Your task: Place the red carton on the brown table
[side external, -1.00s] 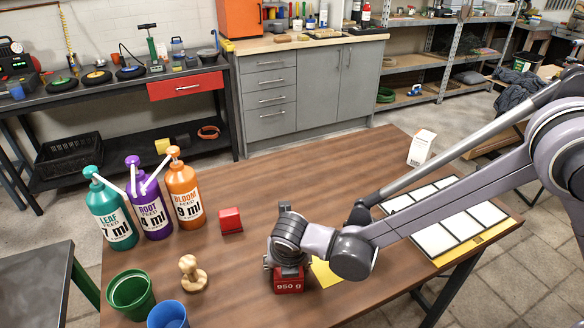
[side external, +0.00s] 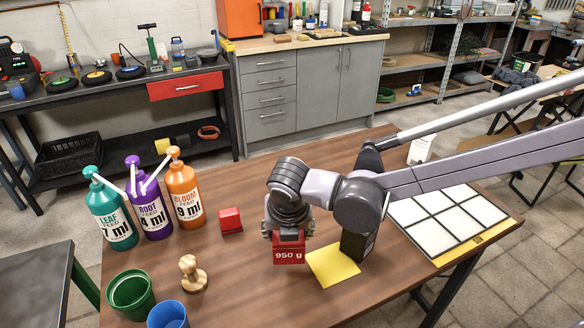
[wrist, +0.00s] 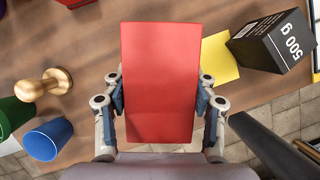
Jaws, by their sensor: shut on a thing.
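The red carton (side external: 288,252), marked 950 g, is held in my gripper (side external: 287,234), upright and apparently a little above the brown table (side external: 235,270). In the wrist view the carton's red top (wrist: 162,70) fills the middle, with my gripper's fingers (wrist: 160,97) pressed on its left and right sides. The carton's underside is hidden, so the exact gap to the table cannot be told.
A yellow sheet (side external: 332,267) and black 500 g box (side external: 358,243) are to the right. A small red block (side external: 230,220), wooden stamp (side external: 192,272), several pump bottles (side external: 185,200), green pot (side external: 130,293) and blue cup (side external: 167,315) are left. Brown tabletop between is clear.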

